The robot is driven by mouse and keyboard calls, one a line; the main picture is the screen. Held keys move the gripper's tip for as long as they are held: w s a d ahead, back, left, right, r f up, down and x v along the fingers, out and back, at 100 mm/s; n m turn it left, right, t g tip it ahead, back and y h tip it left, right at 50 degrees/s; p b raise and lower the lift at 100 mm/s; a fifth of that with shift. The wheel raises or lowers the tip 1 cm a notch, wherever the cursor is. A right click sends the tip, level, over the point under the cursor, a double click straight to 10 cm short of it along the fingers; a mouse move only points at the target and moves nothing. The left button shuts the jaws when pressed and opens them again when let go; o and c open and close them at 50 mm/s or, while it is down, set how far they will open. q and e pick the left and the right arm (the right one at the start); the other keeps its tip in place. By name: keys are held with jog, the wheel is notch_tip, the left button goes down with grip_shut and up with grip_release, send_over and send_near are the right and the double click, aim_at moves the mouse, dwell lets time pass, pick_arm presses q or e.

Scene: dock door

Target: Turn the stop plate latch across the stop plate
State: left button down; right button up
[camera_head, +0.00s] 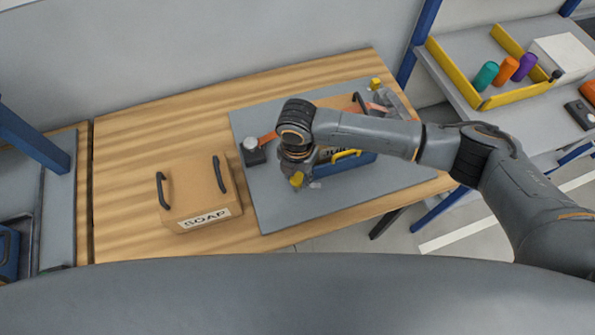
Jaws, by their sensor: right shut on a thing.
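My right gripper (303,181) points down at the near side of the grey plate-like board (275,215) on the wooden table. It is shut on a small yellow piece (297,179), which looks like the stop plate latch. The gripper and wrist hide most of it, so I cannot tell its angle or make out the stop plate. A light grey bit (316,185) shows beside the fingertips. A blue box (362,167) with a yellow handle stands just right of the gripper, partly behind my arm. My left gripper is not in view.
A brown box marked SOAP (190,196) with two dark handles stands left of the board. A dark block with a white knob (252,152) sits at the board's left edge. A shelf with a yellow-edged tray (462,77) is at the right. Bare table (130,150) lies left.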

aim_at(297, 178)
jog(key=n, duration=0.4)
jog(key=shift+n, duration=0.7)
jog(key=o, duration=1.1)
jog(key=shift+o, duration=0.2)
jog(key=shift+r, duration=0.25)
notch_tip(297, 178, up, 12)
jog(key=shift+f, duration=0.2)
